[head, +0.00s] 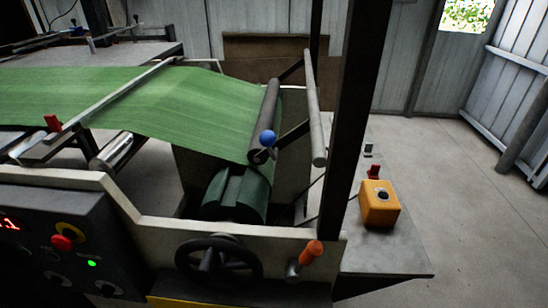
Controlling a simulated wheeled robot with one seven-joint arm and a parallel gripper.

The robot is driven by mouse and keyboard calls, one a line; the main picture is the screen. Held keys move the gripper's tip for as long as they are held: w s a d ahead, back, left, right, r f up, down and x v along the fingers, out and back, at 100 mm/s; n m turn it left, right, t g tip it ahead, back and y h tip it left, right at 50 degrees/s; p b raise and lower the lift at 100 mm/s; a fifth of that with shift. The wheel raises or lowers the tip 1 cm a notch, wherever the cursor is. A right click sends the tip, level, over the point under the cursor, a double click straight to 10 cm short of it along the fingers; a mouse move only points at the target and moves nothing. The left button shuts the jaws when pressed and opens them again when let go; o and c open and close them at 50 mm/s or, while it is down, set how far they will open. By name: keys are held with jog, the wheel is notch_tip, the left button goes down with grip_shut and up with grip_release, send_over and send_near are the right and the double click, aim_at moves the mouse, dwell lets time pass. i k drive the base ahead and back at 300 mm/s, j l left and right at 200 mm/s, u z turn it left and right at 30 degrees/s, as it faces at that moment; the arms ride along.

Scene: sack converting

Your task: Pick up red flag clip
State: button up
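Two small red pieces show, and either could be the red flag clip. One red piece (53,123) stands upright at the left, at the near end of a pale metal bar beside the edge of the green sheet. The other red piece (374,171) is on the grey side shelf at the right, just behind the yellow box, which hides part of its lower portion. Both are too small to make out their exact shape. My gripper is not in view.
The green sheet (190,105) runs over rollers. A handwheel (219,262), an orange-handled lever (312,250) and a control panel (50,240) are in front. A dark post (350,120) rises left of the yellow box (380,205). Open floor (470,190) lies at right.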

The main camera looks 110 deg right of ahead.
aim_at(372, 174)
jog(key=z, duration=2.2)
